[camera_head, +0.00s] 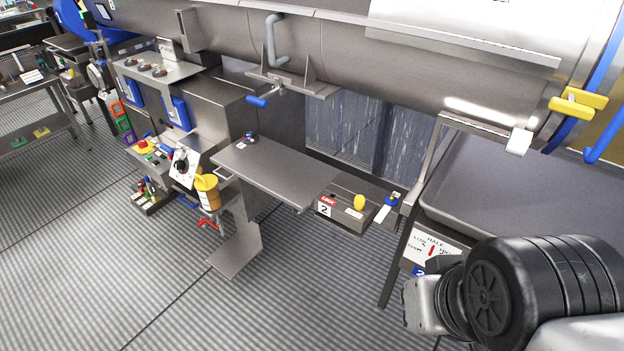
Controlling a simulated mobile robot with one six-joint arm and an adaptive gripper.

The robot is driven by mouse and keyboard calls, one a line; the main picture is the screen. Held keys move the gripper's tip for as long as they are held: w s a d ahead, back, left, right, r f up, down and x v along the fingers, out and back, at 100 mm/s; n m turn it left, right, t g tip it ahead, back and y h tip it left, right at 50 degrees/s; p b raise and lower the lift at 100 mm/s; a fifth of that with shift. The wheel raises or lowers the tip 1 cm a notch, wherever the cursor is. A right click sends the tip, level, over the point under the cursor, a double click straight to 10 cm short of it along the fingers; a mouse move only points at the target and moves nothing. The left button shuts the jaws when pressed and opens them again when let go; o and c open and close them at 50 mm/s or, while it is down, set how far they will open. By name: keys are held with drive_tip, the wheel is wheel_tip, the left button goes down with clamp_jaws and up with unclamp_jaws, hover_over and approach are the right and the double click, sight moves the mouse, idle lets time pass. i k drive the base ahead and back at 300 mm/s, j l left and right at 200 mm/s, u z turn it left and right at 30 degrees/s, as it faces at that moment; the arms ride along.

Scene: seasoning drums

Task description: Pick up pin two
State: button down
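A grey box (338,221) with a red "LOCK" label and a "2" sign (324,210) sits at the right end of a steel shelf. A yellow rounded knob (359,202) stands upright on this box. A blue item (391,198) with a white tag stands just right of it. Neither carries a readable pin name, so I cannot tell which is pin two. My arm shows at the lower right, apart from the box. My gripper's fingers are not in view.
A steel shelf (280,174) extends left of the box. A large steel drum (400,75) hangs above. A grey-topped table (540,195) with a "HALF" sign stands to the right. A control cabinet (190,115) is at left. The ribbed floor (280,310) in front is clear.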

sight(359, 202)
drive_tip(key=i+j+z, duration=0.6)
drive_tip(key=i+j, duration=0.25)
